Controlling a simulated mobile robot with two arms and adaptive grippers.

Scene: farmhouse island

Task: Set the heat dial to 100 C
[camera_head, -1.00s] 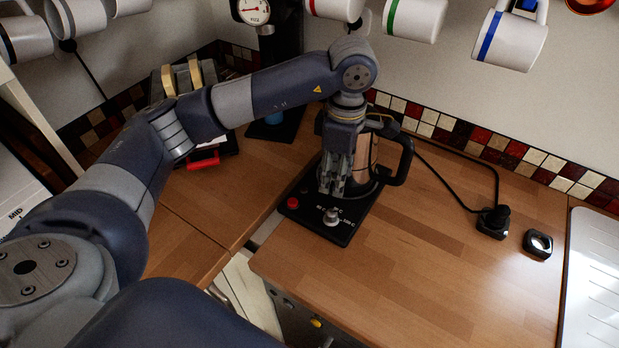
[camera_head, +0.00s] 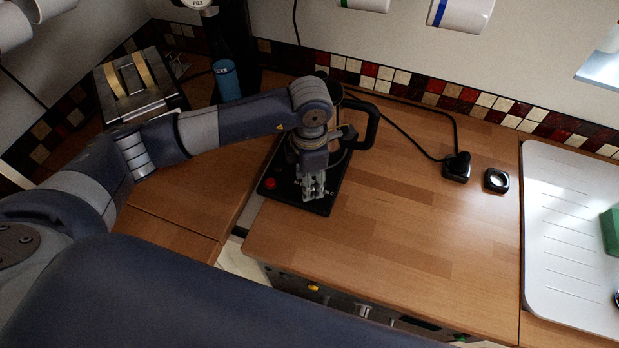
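The kettle's black base (camera_head: 332,200) sits on the wooden worktop, with a red button (camera_head: 270,184) at its left corner. The kettle (camera_head: 366,124) stands on the base, its black handle to the right and most of its body behind my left arm. My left gripper (camera_head: 314,196) points down over the front of the base, where the heat dial is. The fingers cover the dial and its markings, so I cannot see its setting, or whether the fingers touch it or have closed on it. My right gripper is not in view.
A toaster (camera_head: 132,88) and a blue cylinder (camera_head: 226,80) stand at the back left. A cable runs from the kettle to a black plug (camera_head: 457,167), beside a small black box (camera_head: 496,180). A white drainer (camera_head: 565,235) lies right. Worktop between is clear.

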